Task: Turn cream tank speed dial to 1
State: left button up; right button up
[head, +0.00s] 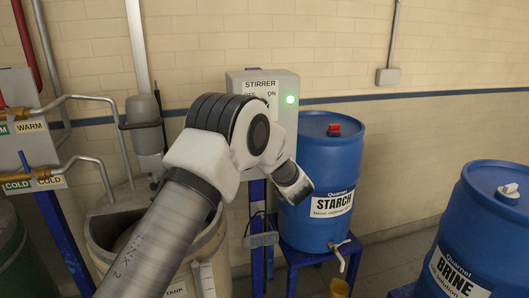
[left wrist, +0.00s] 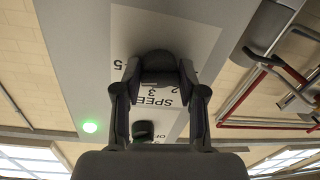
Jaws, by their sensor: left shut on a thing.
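The speed dial (left wrist: 158,62) is a dark knob on a white label plate on the grey stirrer box (head: 290,118). In the left wrist view my left gripper (left wrist: 160,75) has its two fingers on either side of the knob and is shut on it. Around it show printed digits 5, 2 and 3 and part of the word SPEED, upside down. I cannot tell where the dial's pointer stands. In the head view my arm hides the dial and the gripper. The cream tank (head: 208,245) stands below the box, partly behind my arm. My right gripper is not in view.
A dark switch knob (left wrist: 143,129) sits near the dial, and a green lamp (head: 290,99) is lit. A blue starch drum (head: 320,160) stands right of the box, a brine drum (head: 478,235) further right. Warm and cold water pipes (head: 90,98) are at left.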

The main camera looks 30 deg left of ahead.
pick_arm(q)
jog(key=shift+s+a+r+n+t+h+b, duration=0.1)
jog(key=shift+n+t+h+b, duration=0.25)
jog(key=shift+n+b, duration=5.1)
jog(key=shift+w+d+r+n+t+h+b, duration=0.1)
jog(key=shift+n+t+h+b, duration=0.2)
jog(key=shift+n+b, duration=5.15)
jog(key=shift+s+a+r+n+t+h+b, duration=0.1)
jog(key=shift+n+t+h+b, duration=0.25)
jog(key=shift+n+b, duration=5.1)
jog(key=shift+m+b, duration=1.15)
jog(key=shift+b, duration=0.05)
jog(key=o, duration=1.1)
jog(key=shift+f, duration=0.1)
